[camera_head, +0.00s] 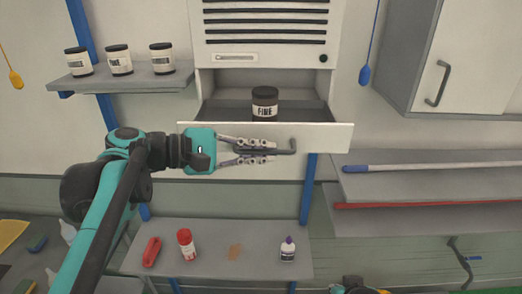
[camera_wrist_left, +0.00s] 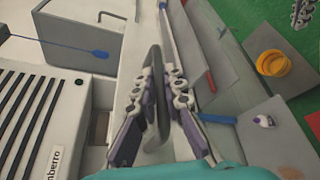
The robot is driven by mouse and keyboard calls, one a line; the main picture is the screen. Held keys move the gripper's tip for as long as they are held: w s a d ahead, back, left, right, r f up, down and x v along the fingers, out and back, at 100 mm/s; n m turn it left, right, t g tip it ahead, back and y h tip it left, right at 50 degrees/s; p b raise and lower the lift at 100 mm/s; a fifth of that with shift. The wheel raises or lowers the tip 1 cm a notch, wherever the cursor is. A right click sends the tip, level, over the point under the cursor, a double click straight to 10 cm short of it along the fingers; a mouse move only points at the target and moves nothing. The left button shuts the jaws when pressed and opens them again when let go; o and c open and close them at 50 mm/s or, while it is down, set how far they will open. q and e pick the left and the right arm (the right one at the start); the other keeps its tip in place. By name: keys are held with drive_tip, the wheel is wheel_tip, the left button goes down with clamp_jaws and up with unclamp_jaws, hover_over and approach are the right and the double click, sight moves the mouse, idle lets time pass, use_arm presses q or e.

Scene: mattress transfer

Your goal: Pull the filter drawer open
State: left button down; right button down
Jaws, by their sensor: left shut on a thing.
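The filter drawer (camera_head: 325,137) is pulled out from the white cabinet (camera_head: 265,62), and its grey inside shows. A dark jar labelled "FINE" (camera_head: 264,95) stands upright in it. The drawer's dark bar handle (camera_head: 292,146) is on its front face. My left gripper (camera_head: 272,151) comes from the left and is shut on the handle, with one finger above and one below. In the left wrist view the handle (camera_wrist_left: 154,90) runs between the fingers. Part of what looks like my right gripper (camera_wrist_left: 301,12) shows at the top corner there; its jaws cannot be made out.
Three jars (camera_head: 119,59) stand on a shelf at the left. Below the drawer, a grey shelf (camera_head: 210,262) holds a red-capped bottle (camera_head: 186,245) and a purple-capped bottle (camera_head: 288,250).

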use_arm(q)
drive_tip(key=c, duration=1.6)
unclamp_jaws()
drive_tip(key=shift+w, duration=0.1)
drive_tip(key=v, duration=1.2)
